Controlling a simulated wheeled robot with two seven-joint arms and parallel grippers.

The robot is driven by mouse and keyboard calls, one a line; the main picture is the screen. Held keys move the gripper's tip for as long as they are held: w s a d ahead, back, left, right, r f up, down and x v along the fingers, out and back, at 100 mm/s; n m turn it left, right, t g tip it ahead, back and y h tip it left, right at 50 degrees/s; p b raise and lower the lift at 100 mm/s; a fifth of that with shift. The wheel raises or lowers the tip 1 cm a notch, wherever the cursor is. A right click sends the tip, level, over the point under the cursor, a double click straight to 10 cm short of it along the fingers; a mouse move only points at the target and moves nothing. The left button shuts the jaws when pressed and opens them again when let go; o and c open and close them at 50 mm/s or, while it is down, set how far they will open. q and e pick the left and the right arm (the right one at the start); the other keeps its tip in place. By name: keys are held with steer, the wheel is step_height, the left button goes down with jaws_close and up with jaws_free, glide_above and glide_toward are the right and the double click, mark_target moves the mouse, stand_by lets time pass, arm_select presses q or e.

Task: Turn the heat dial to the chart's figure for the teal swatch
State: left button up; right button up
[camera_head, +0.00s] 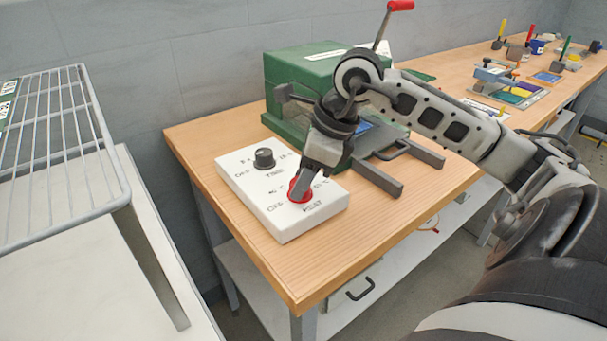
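The white control box (252,207) lies on the near left end of the wooden bench. My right gripper (303,187) reaches down onto the red dial. A grey finger covers the dial's middle, with red showing on both sides. The other finger is hidden, so the grip on the dial cannot be judged. My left gripper is not in view. I cannot make out a legible chart or a clear teal swatch.
A green press (298,74) with a red-tipped lever (400,5) stands behind my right arm. Two grey bars (376,179) extend from it. A wire rack (62,150) stands at left. Tools and coloured pieces (520,92) lie farther along the bench. The bench's front corner is clear.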

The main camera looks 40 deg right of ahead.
steer(key=c, duration=0.4)
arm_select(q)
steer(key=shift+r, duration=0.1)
arm_select(e)
steer(key=shift+n, duration=0.3)
steer(key=shift+w+d+n+g+b, duration=0.1)
steer(key=shift+n+g+b, duration=0.25)
steer(key=shift+n, duration=0.25)
steer(key=n+g+y, duration=0.1)
steer(key=n, duration=0.3)
steer(key=shift+w+r, duration=0.1)
steer(key=shift+r, duration=0.05)
steer(key=n+g, duration=0.2)
steer(key=n, duration=0.2)
steer(key=shift+w+y, duration=0.1)
steer(key=shift+y, duration=0.3)
steer(key=shift+n, duration=0.8)
steer(key=shift+g, duration=0.25)
steer(key=shift+n, duration=0.3)
